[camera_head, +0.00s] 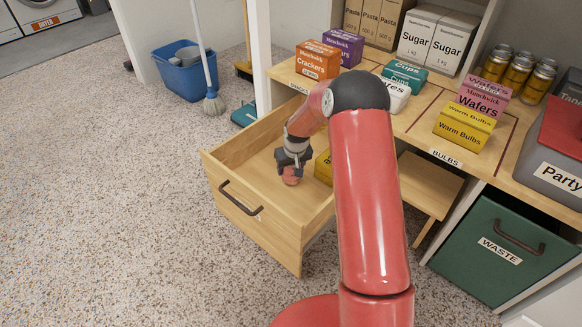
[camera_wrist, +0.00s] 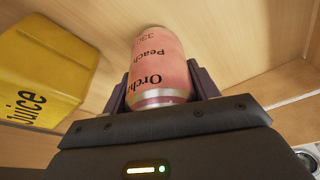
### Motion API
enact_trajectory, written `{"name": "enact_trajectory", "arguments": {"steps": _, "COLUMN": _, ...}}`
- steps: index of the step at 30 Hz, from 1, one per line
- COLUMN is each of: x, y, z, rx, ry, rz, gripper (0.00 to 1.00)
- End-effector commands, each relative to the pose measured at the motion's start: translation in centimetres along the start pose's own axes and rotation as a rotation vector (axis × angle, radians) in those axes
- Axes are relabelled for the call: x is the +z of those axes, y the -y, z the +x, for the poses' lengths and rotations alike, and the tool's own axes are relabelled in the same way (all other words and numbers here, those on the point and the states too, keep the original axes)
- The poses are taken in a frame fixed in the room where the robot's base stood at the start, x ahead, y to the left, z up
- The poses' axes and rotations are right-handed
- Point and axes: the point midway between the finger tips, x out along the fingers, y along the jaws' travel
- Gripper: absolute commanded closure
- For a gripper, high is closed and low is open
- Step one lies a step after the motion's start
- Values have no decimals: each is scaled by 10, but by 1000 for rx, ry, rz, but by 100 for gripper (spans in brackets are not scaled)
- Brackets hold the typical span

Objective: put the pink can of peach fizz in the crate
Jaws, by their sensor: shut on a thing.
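The pink can (camera_head: 291,180) is inside the open wooden drawer (camera_head: 255,222). It shows close up in the wrist view (camera_wrist: 158,66), with "Peach" readable on its side. My gripper (camera_head: 292,166) reaches down into the drawer and is shut on the can, one finger on each side of it in the wrist view. The can's far end is against or close to the wood; I cannot tell whether it touches. A grey box labelled "Party" (camera_head: 552,178) stands at the right edge, partly cut off; I cannot tell whether it is the crate.
A yellow juice carton (camera_wrist: 48,72) lies beside the can in the drawer. The shelf above holds an orange crackers box (camera_head: 318,60), wafers, bulbs boxes and gold cans (camera_head: 517,73). A green waste bin (camera_head: 488,245) is below right. The floor at left is mostly clear.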

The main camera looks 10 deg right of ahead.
Motion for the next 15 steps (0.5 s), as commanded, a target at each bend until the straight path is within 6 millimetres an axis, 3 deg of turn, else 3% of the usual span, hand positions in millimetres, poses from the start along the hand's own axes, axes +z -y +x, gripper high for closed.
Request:
{"name": "enact_trajectory", "arguments": {"steps": 6, "x": 0, "y": 0, "z": 3, "rx": 0, "ry": -2, "rz": 0, "gripper": 75}}
{"name": "enact_trajectory", "arguments": {"steps": 7, "x": 0, "y": 0, "z": 2, "rx": 0, "ry": 0, "rz": 0, "gripper": 38}}
{"name": "enact_trajectory", "arguments": {"steps": 11, "x": 0, "y": 0, "z": 2, "rx": 0, "ry": 0, "rz": 0, "gripper": 21}}
{"name": "enact_trajectory", "arguments": {"steps": 15, "x": 0, "y": 0, "z": 2, "rx": 0, "ry": 0, "rz": 0, "gripper": 19}}
